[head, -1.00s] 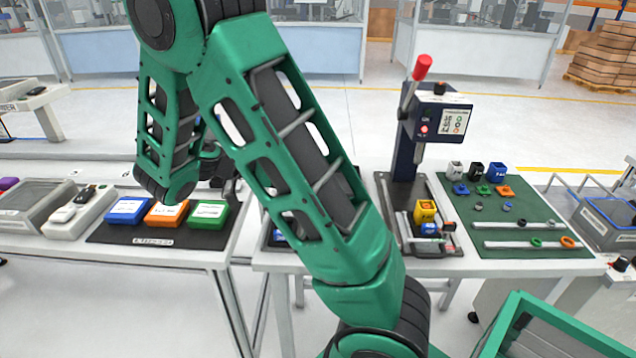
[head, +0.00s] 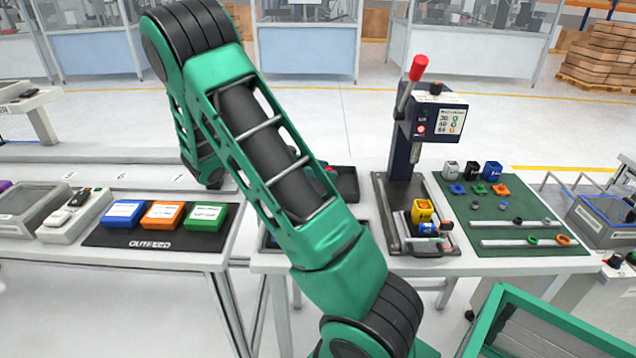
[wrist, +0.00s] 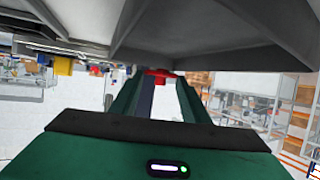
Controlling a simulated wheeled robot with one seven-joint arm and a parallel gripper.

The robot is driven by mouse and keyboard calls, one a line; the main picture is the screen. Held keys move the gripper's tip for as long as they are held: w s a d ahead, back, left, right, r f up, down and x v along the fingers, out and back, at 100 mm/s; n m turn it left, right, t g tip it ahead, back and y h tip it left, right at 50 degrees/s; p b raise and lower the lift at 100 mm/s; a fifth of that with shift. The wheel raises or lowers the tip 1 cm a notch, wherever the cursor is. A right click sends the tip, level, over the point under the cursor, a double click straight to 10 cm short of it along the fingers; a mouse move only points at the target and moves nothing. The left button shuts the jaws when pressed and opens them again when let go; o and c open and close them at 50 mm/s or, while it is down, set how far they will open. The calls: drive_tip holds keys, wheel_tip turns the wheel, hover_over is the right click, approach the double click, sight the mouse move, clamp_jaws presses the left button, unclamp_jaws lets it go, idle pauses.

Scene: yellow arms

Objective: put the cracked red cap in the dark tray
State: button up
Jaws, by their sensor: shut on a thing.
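The red cap (wrist: 158,73) is between the fingertips of my gripper (wrist: 157,79) in the wrist view. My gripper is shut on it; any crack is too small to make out. In the head view my arm hides the gripper. A dark tray (head: 348,186) shows partly behind my arm on the right-hand table, with a small red spot at its edge that I cannot identify. In the wrist view a large grey slanted surface (wrist: 220,30) fills the top, close above the fingers; I cannot tell for sure whether it is the tray.
A press (head: 403,170) with a red-knobbed lever stands right of the tray, a yellow block (head: 422,211) at its base. A green mat (head: 520,222) with small parts lies farther right. The outfeed mat (head: 112,236) holds blue, orange and green boxes at left.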

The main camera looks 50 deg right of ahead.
drive_tip(key=shift+f, duration=2.05)
drive_tip(key=o, duration=0.7)
drive_tip(key=shift+o, duration=0.2)
drive_tip(key=v, duration=1.2)
drive_tip(key=shift+w+d, duration=0.1)
drive_tip(key=s+n+y, duration=0.1)
drive_tip(key=s, duration=0.1)
drive_tip(key=s+d+r+n+y, duration=0.1)
drive_tip(key=s, duration=0.1)
drive_tip(key=s+d+n+y, duration=0.1)
drive_tip(key=s+y, duration=0.1)
drive_tip(key=shift+s+r+n+t, duration=0.25)
drive_tip(key=shift+s+n+t, duration=0.15)
drive_tip(key=s+a+r+n+t+y, duration=0.1)
drive_tip(key=s+a+n+y, duration=0.3)
drive_tip(key=s, duration=0.5)
drive_tip(key=s+a+r+n+t+y, duration=0.1)
drive_tip(key=s+a+n+t+y, duration=0.3)
drive_tip(key=s+a+n, duration=0.4)
drive_tip(key=shift+s+a+n, duration=0.25)
drive_tip(key=shift+s+n, duration=0.35)
drive_tip(key=shift+s, duration=0.5)
